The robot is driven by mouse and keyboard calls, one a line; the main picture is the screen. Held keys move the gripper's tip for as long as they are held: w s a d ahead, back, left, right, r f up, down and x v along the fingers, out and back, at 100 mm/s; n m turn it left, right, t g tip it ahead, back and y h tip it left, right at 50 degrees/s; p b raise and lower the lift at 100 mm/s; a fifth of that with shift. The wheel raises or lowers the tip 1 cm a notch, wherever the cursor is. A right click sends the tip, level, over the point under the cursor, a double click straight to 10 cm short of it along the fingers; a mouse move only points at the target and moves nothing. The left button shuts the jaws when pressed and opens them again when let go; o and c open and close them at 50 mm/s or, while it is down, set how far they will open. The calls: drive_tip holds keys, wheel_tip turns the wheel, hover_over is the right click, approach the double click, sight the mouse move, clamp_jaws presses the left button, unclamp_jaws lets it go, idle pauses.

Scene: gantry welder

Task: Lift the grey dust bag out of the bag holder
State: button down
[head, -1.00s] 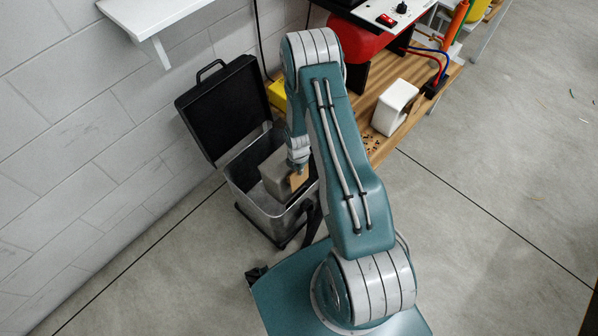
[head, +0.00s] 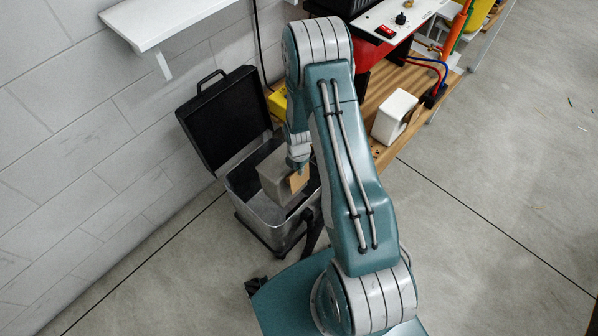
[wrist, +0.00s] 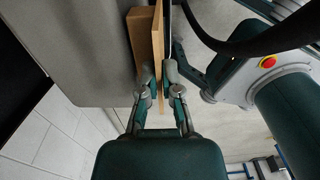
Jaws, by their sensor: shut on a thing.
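The grey dust bag (head: 272,178) is a boxy grey block with a tan plate (head: 300,179) on its right side. It is in the mouth of the bag holder (head: 238,190), a metal bin with its black lid (head: 226,118) open; I cannot tell how deep its lower end sits. In the wrist view, the bag (wrist: 80,45) fills the upper left, with its tan plate between the fingers. My gripper (wrist: 159,80) is shut on the plate's edge. In the head view, the fingertips are hard to make out.
A white wall shelf (head: 165,22) juts out at the upper left. A wooden workbench (head: 392,150) stands right of the bin, with a white block (head: 394,115), a red machine and hoses on it. The wall is close behind the lid.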

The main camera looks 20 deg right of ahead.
drive_tip(key=shift+r, duration=2.45)
